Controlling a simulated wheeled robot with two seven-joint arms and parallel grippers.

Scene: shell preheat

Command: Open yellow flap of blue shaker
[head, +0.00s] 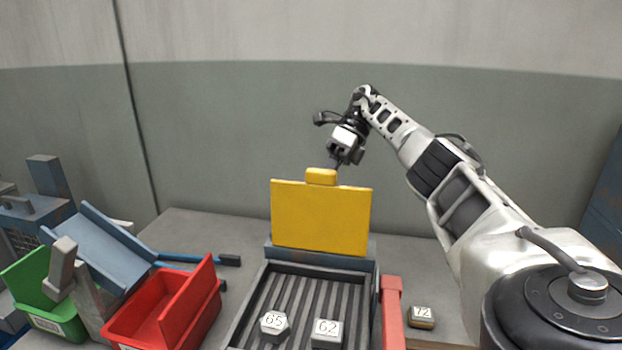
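The yellow flap (320,218) stands upright at the far end of a dark ribbed tray (340,283), with a yellow tab (321,177) on its top edge. A blue-grey crossbar (318,258) runs along the flap's foot. My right gripper (337,164) is just above and behind the tab, pointing down. Its fingers are small and dark, and I cannot tell whether they touch the tab or are apart. My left gripper is not in view.
Pieces marked 65 (273,325) and 62 (326,333) lie in the ribbed tray. A piece marked 72 (421,316) sits on the table at right. Red (165,312) and green (38,290) bins and a tilted blue chute (98,247) stand at left. A red bar (391,312) flanks the tray.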

